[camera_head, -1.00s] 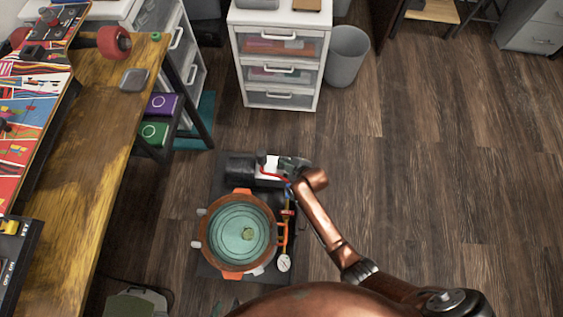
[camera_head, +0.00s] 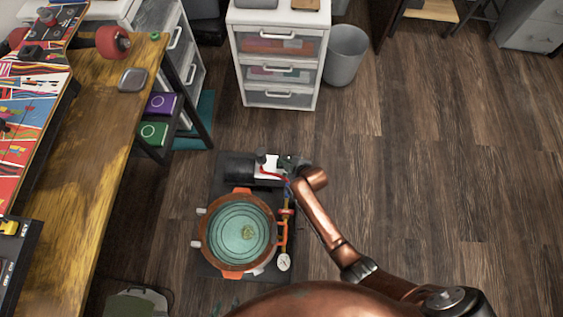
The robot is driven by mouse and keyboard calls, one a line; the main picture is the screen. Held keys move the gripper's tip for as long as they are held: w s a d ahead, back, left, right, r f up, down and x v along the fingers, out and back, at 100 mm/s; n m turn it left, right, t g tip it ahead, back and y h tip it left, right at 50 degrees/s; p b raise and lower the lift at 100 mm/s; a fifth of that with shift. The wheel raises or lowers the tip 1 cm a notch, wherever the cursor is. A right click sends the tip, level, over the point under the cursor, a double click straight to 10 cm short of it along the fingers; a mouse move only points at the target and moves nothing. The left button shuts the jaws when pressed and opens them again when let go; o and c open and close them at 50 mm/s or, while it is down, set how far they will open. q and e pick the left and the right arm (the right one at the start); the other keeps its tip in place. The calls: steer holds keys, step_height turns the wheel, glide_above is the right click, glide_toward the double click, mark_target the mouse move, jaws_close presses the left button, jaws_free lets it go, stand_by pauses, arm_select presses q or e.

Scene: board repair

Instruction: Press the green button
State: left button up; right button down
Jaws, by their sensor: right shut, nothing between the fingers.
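My right gripper (camera_head: 289,163) is shut and empty. It is at the right end of a black and white pump (camera_head: 266,168) on the floor, seen from above. Whether it touches the pump I cannot tell. No green button shows clearly on the pump; one may be hidden by the gripper. A small green spot (camera_head: 155,36) shows at the far corner of the wooden bench, too small to identify. An orange-rimmed round chamber (camera_head: 238,272) with a clear greenish lid stands in front of the pump, with a pressure gauge (camera_head: 284,262) at its right. My left gripper is not in view.
The wooden bench (camera_head: 93,165) with a skateboard (camera_head: 30,110) runs along the left. A white drawer unit (camera_head: 279,55) and a grey bin (camera_head: 345,56) stand at the back. The wooden floor on the right is free.

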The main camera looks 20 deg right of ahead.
steer(key=shift+f, duration=0.15)
steer(key=shift+f, duration=0.3)
stand_by(0.6)
steer(key=shift+r+p, duration=0.45)
steer(key=shift+r, duration=0.05)
steer(key=shift+f, duration=0.1)
